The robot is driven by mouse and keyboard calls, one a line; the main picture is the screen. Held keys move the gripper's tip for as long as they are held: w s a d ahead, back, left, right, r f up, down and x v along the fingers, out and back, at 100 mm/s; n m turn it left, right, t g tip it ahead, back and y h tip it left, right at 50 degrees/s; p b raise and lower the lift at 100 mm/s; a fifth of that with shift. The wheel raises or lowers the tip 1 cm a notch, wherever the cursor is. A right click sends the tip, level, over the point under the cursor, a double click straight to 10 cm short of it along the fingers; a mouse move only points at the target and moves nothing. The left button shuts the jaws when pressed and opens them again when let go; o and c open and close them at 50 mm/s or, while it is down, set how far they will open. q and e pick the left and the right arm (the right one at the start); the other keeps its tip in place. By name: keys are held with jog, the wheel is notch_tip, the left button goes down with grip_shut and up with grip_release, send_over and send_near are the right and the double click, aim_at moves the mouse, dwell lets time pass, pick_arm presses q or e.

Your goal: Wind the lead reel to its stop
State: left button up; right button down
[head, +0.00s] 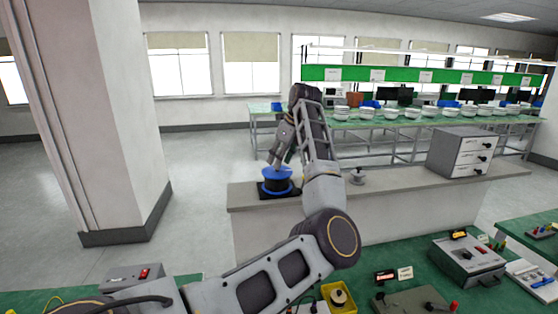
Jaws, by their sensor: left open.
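The lead reel (277,181) is a blue spool with a dark middle on a black base, near the left end of the grey counter (400,191). My left gripper (274,163) points down just above the reel's top. It is open, and its fingertips are at or very close to the reel; I cannot tell whether they touch. Any crank or knob on top of the reel is hidden or too small to make out. My left arm crosses the middle of the view. My right gripper is not in view.
A small grey knobbed object (357,176) stands on the counter right of my arm. A grey drawer cabinet (466,152) is at the counter's right. A white pillar (125,110) stands left.

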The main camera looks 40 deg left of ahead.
pick_arm(q)
jog(key=shift+x, duration=0.75)
grip_shut()
